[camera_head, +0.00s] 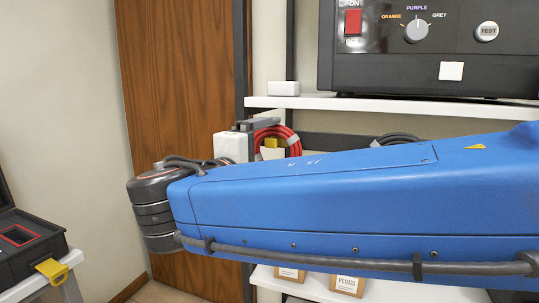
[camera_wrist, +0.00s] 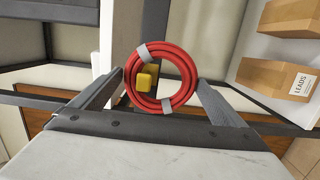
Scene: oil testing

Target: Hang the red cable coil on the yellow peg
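The red cable coil (camera_head: 295,148) is a ring bound with grey bands; it also shows in the wrist view (camera_wrist: 184,85). The yellow peg (camera_head: 271,143) shows inside the ring in both views. In the wrist view the peg (camera_wrist: 147,77) lies toward the ring's left inner edge. My gripper (camera_wrist: 160,79) has one grey finger on each side of the coil, tips against its outer edges. In the head view my gripper (camera_head: 262,126) is beside the coil, its lower part hidden behind my blue arm. Whether the coil's weight rests on the peg cannot be told.
A white shelf (camera_head: 400,106) carries a black test unit (camera_head: 450,45) above the coil. A grey cable coil (camera_head: 398,138) hangs to the right. Cardboard boxes (camera_wrist: 282,80) stand on a lower shelf at right. A black case (camera_head: 25,250) is at far left.

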